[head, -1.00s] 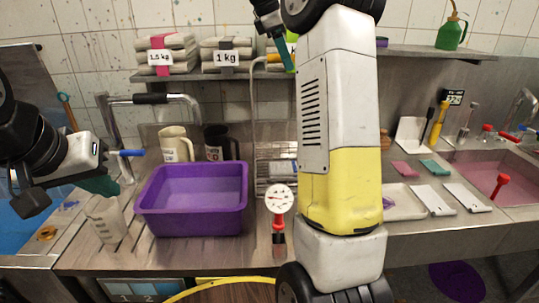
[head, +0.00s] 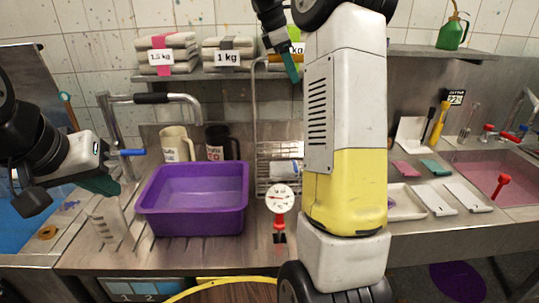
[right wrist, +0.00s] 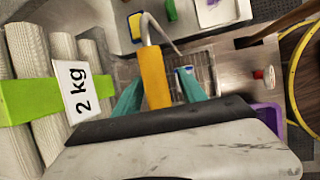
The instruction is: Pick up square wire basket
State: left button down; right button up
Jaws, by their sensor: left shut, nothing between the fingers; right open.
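The square wire basket (head: 268,172) stands on the steel counter by the back wall, right of the purple tub. My right arm hides its right part. A tall bent rod rises from it to an orange grip (right wrist: 153,75) at shelf height. In the right wrist view, the basket's wires (right wrist: 200,62) show beyond the grip. My right gripper (head: 290,63) is open, with its teal fingers on either side of the orange grip; whether they touch it I cannot tell. My left gripper (head: 104,187) is shut and empty at the left, above a clear beaker.
A purple tub (head: 193,226) stands left of the basket, with a white jug (head: 175,142) and a dark jug behind. A dial gauge (head: 280,198) is in front of the basket. Weight-labelled bundles (head: 228,52) lie on the shelf; a 2 kg bundle (right wrist: 60,100) is close to my right gripper.

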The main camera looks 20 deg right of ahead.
grip_shut()
dwell(0.3)
jog(key=shift+r, duration=0.1)
